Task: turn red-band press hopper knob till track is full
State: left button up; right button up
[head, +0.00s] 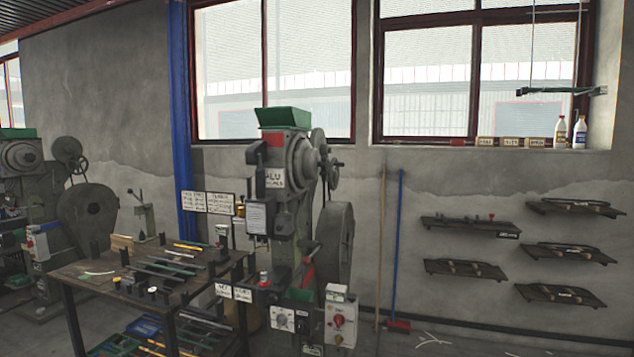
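A grey-green rivet press (296,215) stands in the middle of the head view. A green hopper (284,118) sits on its top, with a red patch (273,138) just below it. A small dark crank or knob (338,164) sticks out at the right of its upper wheel; I cannot tell if this is the hopper knob. A sign reading "ALU" (274,178) hangs on its front. The rivet track and how full it is are too small to make out. Neither of my grippers is in view.
A second press (87,212) with a green hopper (17,133) stands at the far left, partly cut off. A tool-covered bench (88,269) stands left of the middle press. A control box (340,322) stands at its lower right. Wall shelves (471,227) hang at the right.

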aim_at(324, 164)
jog(key=i+l+u, duration=0.45)
jog(key=i+l, duration=0.4)
jog(key=i, duration=0.1)
